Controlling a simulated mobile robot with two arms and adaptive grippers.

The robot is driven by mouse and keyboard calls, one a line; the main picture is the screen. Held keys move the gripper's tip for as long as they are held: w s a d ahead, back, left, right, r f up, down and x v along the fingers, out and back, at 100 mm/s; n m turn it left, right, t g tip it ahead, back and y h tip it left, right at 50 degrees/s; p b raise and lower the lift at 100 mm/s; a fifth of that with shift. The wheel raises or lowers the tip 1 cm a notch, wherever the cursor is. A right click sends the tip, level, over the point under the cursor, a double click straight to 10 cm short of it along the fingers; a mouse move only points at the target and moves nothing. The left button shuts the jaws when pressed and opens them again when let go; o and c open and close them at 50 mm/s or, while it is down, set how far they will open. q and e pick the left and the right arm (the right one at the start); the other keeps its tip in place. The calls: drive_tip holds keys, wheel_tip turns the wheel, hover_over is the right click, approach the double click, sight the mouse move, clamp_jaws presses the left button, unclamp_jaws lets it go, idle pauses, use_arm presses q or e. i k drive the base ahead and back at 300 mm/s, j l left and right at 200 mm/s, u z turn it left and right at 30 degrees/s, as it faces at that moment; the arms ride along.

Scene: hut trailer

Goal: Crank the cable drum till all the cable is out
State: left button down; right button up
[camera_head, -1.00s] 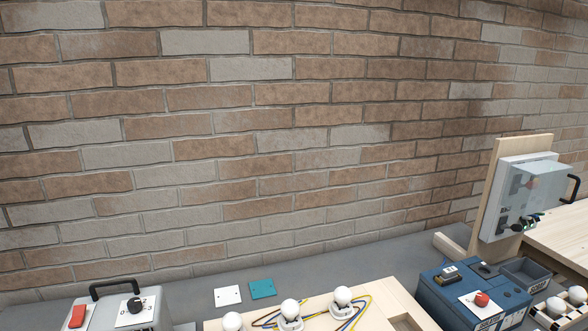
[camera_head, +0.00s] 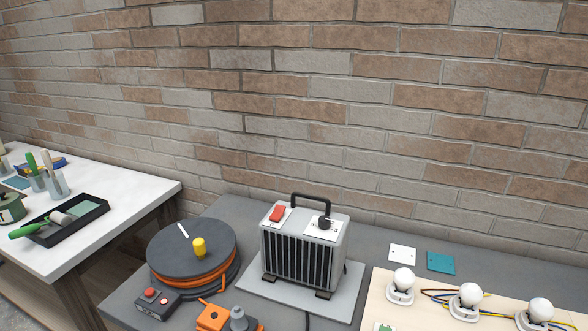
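The cable drum (camera_head: 175,252) stands on the grey bench at the lower middle left. It has a dark round top disc with a yellow crank knob (camera_head: 199,246) and a small white bar on it. Orange cable (camera_head: 196,284) is wound between the dark discs; how much is left is hard to tell. An orange item (camera_head: 214,316), cut by the lower frame edge, sits in front of the drum, with an orange end sticking up near it. Neither of my grippers is in view.
A grey heater (camera_head: 305,247) with a black handle and red switch stands on a plate right of the drum. A small box with a red button (camera_head: 152,299) is close in front-left. A board with white bulbs (camera_head: 468,298) is at right. A white table (camera_head: 110,195) is at left.

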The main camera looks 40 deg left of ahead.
sight(189, 256)
drive_tip(key=u, duration=1.8)
